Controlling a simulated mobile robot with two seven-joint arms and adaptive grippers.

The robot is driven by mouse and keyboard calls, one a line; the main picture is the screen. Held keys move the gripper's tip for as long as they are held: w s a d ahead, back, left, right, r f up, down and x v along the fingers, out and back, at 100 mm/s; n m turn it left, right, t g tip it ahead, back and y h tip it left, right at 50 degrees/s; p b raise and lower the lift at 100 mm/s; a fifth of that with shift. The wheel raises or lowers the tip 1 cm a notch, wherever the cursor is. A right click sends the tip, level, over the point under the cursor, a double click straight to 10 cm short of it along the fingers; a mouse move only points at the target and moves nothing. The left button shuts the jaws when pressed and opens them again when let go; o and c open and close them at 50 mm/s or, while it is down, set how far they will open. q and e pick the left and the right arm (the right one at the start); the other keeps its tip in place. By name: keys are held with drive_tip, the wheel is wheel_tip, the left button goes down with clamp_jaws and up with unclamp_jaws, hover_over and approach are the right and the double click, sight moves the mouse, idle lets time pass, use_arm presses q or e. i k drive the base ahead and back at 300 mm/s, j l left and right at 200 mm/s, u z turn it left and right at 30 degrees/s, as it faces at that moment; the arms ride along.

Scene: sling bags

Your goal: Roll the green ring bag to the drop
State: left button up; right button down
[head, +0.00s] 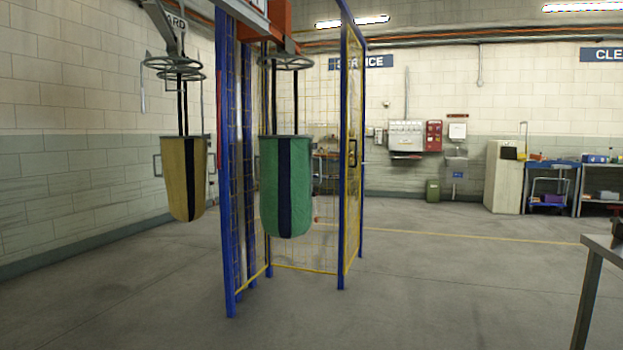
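The green bag (267,185) with a dark vertical stripe hangs below a round grey ring (285,62) on dark straps. It hangs at the blue-posted yellow mesh cage, clear of the floor. A yellow bag (177,180) with a dark stripe hangs to its left, under its own grey rings (175,68). An orange-red housing (277,20) sits on the overhead beam above the green bag. Neither of my grippers shows in the head view. I cannot tell which place is the drop.
The cage's blue posts (228,200) stand between the two bags, and its mesh side panel (352,160) is right of the green bag. Open concrete floor (440,290) lies in front and to the right. A table (605,243) edges in at the far right. A cabinet (506,177) stands at the back.

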sight(286, 182)
drive_tip(key=i+z, duration=0.3)
drive_tip(key=i, duration=1)
